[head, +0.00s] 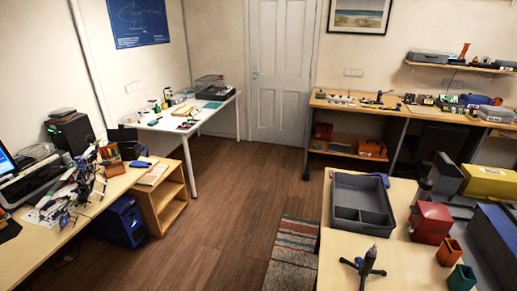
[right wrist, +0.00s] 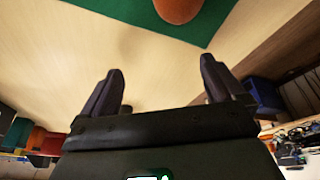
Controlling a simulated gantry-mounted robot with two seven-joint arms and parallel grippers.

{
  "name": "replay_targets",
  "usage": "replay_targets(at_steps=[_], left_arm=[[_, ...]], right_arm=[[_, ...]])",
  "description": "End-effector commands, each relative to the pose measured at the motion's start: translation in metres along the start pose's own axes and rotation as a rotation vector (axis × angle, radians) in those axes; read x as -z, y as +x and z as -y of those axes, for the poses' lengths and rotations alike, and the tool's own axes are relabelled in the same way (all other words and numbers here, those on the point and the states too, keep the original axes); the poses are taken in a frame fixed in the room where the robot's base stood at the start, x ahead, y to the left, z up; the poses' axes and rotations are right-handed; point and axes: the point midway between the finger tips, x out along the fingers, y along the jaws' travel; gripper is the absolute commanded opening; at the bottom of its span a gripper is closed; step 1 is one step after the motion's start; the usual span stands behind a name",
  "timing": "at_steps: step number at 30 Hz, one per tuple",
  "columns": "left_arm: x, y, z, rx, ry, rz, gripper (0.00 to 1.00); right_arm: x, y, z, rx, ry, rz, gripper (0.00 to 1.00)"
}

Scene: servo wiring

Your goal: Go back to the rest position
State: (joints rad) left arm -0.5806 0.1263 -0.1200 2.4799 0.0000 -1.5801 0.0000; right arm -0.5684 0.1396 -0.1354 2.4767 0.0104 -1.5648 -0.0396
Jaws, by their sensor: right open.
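My right gripper (right wrist: 163,88) shows in the right wrist view, with its two dark fingers spread apart and nothing between them. A pale surface fills much of the view beyond the fingers. Neither of my grippers shows in the head view, and my left gripper is in no view. The task names no object to handle.
The workbench (head: 345,240) at the right front bears a grey divided tray (head: 362,183), a small black tripod (head: 365,265), a red machine part (head: 430,222) and small cups. A cluttered desk (head: 95,205) stands at left. The wooden floor (head: 225,195) between is clear, apart from a striped rug (head: 295,250).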

Motion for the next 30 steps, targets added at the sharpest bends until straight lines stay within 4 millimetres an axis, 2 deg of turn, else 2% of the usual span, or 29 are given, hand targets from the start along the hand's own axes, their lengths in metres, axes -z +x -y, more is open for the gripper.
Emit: replay_targets(at_steps=[1, 2, 3, 11, 24, 30], left_arm=[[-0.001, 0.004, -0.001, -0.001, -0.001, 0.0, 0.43], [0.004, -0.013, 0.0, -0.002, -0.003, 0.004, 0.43], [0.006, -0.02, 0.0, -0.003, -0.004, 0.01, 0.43], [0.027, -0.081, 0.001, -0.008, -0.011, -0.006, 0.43], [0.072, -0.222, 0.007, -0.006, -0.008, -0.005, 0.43], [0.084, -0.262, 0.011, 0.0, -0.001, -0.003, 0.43]], right_arm=[[-0.014, 0.003, -0.001, 0.007, 0.087, 0.039, 0.96], [-0.003, -0.016, -0.002, 0.003, 0.067, 0.027, 0.96], [0.001, -0.025, -0.002, 0.003, 0.061, 0.025, 0.96], [0.02, -0.079, -0.005, 0.002, 0.056, 0.023, 0.96], [0.068, -0.219, -0.013, 0.002, 0.054, 0.021, 0.96], [0.082, -0.26, -0.015, 0.002, 0.054, 0.021, 0.96]])
